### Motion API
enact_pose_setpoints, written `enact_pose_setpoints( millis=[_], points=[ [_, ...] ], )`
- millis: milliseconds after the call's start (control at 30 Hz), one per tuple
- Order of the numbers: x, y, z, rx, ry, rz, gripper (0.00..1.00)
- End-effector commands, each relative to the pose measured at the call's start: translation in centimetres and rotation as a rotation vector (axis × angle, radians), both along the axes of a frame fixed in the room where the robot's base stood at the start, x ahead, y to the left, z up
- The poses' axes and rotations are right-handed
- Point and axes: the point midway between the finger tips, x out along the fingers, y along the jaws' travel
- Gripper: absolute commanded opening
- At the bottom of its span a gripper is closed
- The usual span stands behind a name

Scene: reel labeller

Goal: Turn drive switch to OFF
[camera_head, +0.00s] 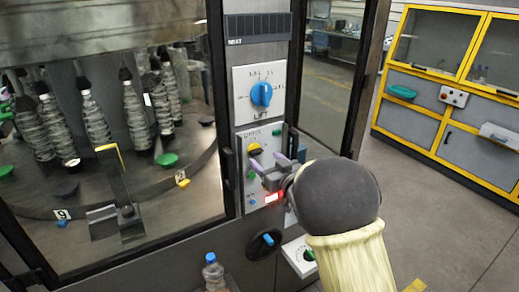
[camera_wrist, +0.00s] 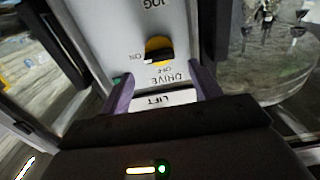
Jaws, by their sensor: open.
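The drive switch is a yellow knob with a black bar across it (camera_wrist: 160,50). It sits on a pale panel marked DRIVE, which reads upside down in the wrist view. The bar lies crosswise in the wrist view, roughly level with the ON mark on its left; the OFF mark is just below the knob. In the head view the yellow knob (camera_head: 254,149) shows just above and left of my gripper (camera_head: 269,160). My gripper also shows in the wrist view (camera_wrist: 161,78), its purple fingers open and empty, one to each side below the knob. I see no contact.
A blue LIFT knob (camera_head: 262,94) is on the plate above. A dark round switch with a blue handle (camera_head: 266,241) is below. A bottle (camera_head: 213,272) stands at the bottom.

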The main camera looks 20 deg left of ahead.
Motion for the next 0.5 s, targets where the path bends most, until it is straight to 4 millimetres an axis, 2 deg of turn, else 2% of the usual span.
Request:
enact_pose_setpoints(
  millis=[233,500],
  points=[
    [2.4,2.8,0.2,-0.001,-0.002,0.001,0.63],
    [3.3,3.8,0.0,0.0,0.0,0.0,0.63]
  ],
)
